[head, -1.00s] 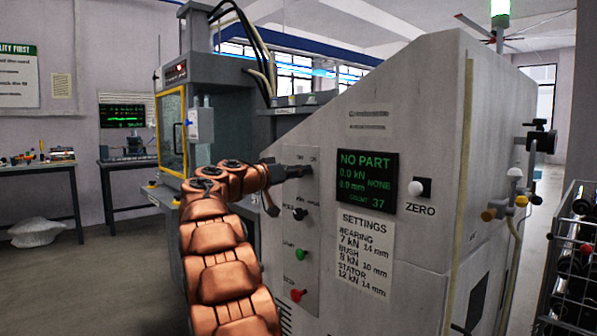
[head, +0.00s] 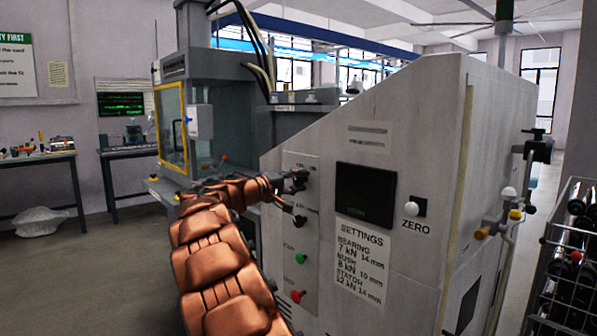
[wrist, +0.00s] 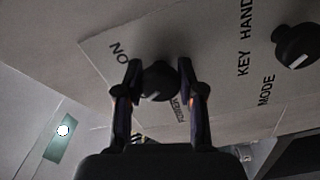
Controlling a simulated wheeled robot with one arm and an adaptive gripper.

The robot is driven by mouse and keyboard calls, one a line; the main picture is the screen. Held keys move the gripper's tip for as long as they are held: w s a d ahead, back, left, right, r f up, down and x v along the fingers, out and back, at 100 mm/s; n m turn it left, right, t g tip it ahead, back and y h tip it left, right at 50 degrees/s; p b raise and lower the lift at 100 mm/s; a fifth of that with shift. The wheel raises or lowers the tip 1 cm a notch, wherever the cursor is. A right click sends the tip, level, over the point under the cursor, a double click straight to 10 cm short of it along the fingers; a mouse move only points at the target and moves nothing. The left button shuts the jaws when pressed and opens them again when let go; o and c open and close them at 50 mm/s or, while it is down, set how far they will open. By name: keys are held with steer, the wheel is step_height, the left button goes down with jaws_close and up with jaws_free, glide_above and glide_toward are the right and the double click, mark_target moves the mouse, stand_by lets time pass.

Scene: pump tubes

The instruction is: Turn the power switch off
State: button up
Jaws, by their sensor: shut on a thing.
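The power switch (wrist: 159,82) is a dark round knob on the grey control panel. In the wrist view it sits between the two fingers of my gripper (wrist: 160,75), which is shut on it. Lettering shows upside down around it, partly hidden by the fingers. In the head view my gripper (head: 296,182) is at the top of the panel (head: 318,235) and hides most of the switch. The machine's display (head: 365,196) is dark apart from faint green text low on it.
Below on the panel are a black mode knob (head: 299,221), a green button (head: 300,258) and a red button (head: 298,296). A white zero button (head: 418,207) is right of the display. A wire rack (head: 560,270) with dark parts stands at the right.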

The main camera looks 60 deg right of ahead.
steer(key=shift+r+n+p, duration=0.1)
steer(key=shift+n+p, duration=1.5)
steer(key=o, duration=1.1)
steer(key=shift+o, duration=0.2)
steer(key=v, duration=1.2)
